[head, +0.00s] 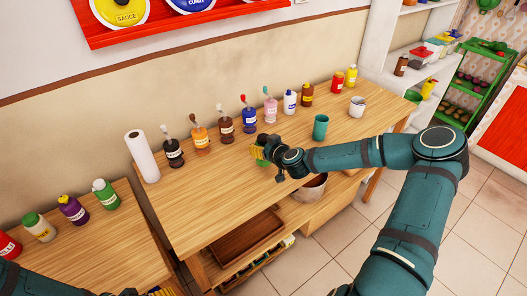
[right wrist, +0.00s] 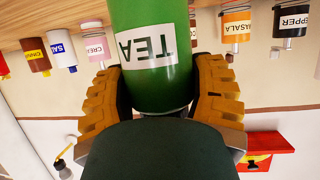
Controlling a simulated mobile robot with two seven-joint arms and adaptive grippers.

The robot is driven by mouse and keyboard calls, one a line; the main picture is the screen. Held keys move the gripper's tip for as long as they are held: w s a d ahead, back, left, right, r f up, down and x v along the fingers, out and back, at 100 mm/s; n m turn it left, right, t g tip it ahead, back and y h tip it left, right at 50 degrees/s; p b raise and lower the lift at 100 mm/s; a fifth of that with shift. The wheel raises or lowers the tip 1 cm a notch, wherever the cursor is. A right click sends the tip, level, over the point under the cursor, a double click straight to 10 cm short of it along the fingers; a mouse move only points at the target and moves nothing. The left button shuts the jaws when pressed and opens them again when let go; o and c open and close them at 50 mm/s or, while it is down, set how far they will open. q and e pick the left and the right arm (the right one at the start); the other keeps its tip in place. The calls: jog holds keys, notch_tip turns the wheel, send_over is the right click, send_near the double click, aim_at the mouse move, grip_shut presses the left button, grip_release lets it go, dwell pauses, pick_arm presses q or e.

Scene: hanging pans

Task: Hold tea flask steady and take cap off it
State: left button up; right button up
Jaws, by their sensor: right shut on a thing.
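The green tea flask (right wrist: 152,75), labelled TEA, fills the middle of the right wrist view, where the scene appears upside down. My right gripper (right wrist: 158,95) is shut on its sides with its yellow fingers. In the head view the right gripper (head: 262,152) is low over the long wooden table, and only a little green shows by its fingers. I cannot make out the cap; a dark rounded shape covers the lower middle of the wrist view. My left gripper (head: 145,292) shows only in part at the bottom edge of the head view, away from the flask.
The wooden table (head: 205,195) has a row of bottles and spice jars along its back. A teal cup (head: 320,127) stands right of my right gripper, and a paper roll (head: 142,157) at the left end. The table's front left is clear. A smaller table (head: 100,245) holds several bottles.

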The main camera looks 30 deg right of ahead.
aim_at(263, 137)
notch_tip(263, 137, up, 7)
jog(key=shift+f+p, duration=0.2)
jog(key=shift+p, duration=0.1)
jog(key=o, duration=0.5)
jog(key=c, duration=0.6)
jog(key=shift+o, duration=0.2)
jog(key=s+a+f, duration=0.3)
jog(key=a, duration=0.7)
jog(key=s+a+f+b, duration=0.1)
jog(key=s+a+f, duration=0.2)
jog(key=a, duration=0.7)
jog(key=shift+s+f+b, duration=0.2)
jog(key=shift+s+b, duration=0.1)
jog(key=shift+s, duration=0.5)
